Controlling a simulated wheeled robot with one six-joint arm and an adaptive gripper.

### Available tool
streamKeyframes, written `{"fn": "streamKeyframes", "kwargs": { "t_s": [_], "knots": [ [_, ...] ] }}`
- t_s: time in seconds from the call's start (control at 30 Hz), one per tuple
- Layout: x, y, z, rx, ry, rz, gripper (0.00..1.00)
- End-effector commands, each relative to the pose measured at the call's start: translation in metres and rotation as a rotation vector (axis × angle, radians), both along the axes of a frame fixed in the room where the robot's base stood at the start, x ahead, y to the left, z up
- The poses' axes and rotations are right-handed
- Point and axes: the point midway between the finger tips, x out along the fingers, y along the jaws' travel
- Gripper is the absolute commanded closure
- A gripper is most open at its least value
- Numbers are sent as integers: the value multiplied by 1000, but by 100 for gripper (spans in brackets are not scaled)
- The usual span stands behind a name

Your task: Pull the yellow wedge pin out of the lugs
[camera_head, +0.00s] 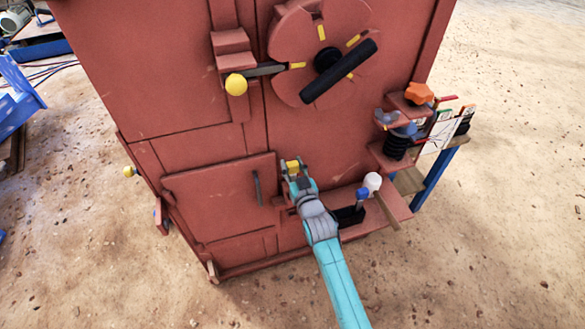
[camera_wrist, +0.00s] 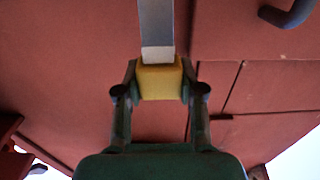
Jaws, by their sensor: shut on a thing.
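The yellow wedge pin shows in the wrist view as a yellow block head (camera_wrist: 160,84) with a flat grey shank (camera_wrist: 156,25) running up out of the frame. My gripper (camera_wrist: 160,92) is shut on the yellow head, one finger on each side. In the head view my gripper (camera_head: 293,172) is at the lower front of the red crusher (camera_head: 190,70), right of the small door, with the yellow head (camera_head: 292,165) between its fingers. I cannot make out the lugs, nor whether the shank is still inside them.
A door (camera_head: 220,195) with a dark handle is left of my gripper. A ledge (camera_head: 395,205) with a blue-topped item (camera_head: 362,194) and a white knob (camera_head: 372,181) is close on the right. A yellow ball lever (camera_head: 236,84) and dark bar (camera_head: 340,73) are above.

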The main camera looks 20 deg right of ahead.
Motion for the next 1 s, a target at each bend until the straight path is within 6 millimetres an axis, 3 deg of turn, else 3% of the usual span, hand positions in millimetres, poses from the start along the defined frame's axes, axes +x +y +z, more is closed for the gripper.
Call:
{"fn": "streamKeyframes", "kwargs": {
  "t_s": [1.0],
  "knots": [
    [0, 0, 37, 0, -4, 0, 100]
  ]
}}
